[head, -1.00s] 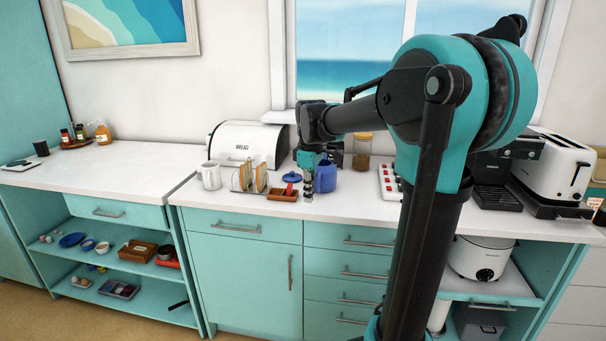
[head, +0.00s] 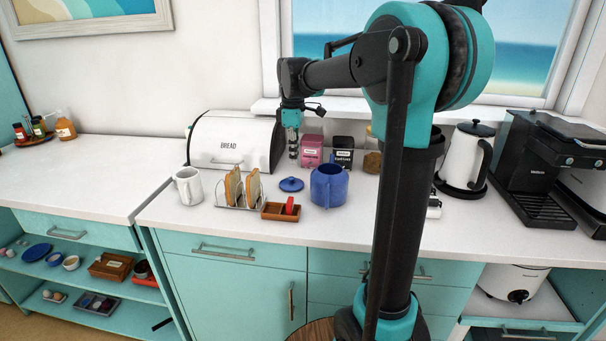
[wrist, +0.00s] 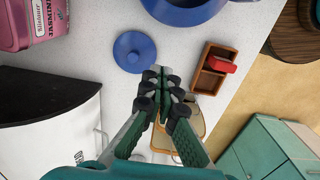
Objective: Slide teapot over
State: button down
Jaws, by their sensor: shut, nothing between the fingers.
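The blue teapot (head: 328,187) stands upright and uncovered on the white counter. Its rounded side shows at the top of the wrist view (wrist: 185,12). Its blue lid (head: 291,184) lies on the counter to the left of it, and also shows in the wrist view (wrist: 134,52). My gripper (head: 293,155) is shut and empty, raised above the counter over the lid's area. In the wrist view its closed fingertips (wrist: 160,74) appear between the lid and the wooden box, apart from the teapot.
A wooden box (head: 281,211) with a red item stands in front of the lid. A toast rack (head: 239,190), white mug (head: 188,186) and bread bin (head: 233,142) are to the left. Pink (head: 312,151) and black (head: 343,153) tins stand behind. The counter's front edge is close.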

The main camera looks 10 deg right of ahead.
aim_at(294, 189)
jog(key=f, duration=0.9)
jog(key=shift+w+f, duration=0.2)
jog(key=shift+w, duration=0.2)
jog(key=shift+s+d+f, duration=0.15)
jog(key=shift+s+d, duration=0.05)
jog(key=shift+d, duration=0.3)
jog(key=shift+s+d+f, duration=0.15)
jog(key=shift+s+d, duration=0.05)
jog(key=shift+d, duration=0.3)
jog(key=shift+s+d, duration=0.3)
jog(key=shift+d, duration=0.6)
jog(key=s+d, duration=0.1)
jog(key=d, duration=0.3)
jog(key=s+d, duration=0.1)
jog(key=d, duration=0.3)
jog(key=s+d, duration=0.2)
jog(key=d, duration=0.2)
jog(key=shift+d, duration=0.4)
jog(key=shift+a, duration=0.1)
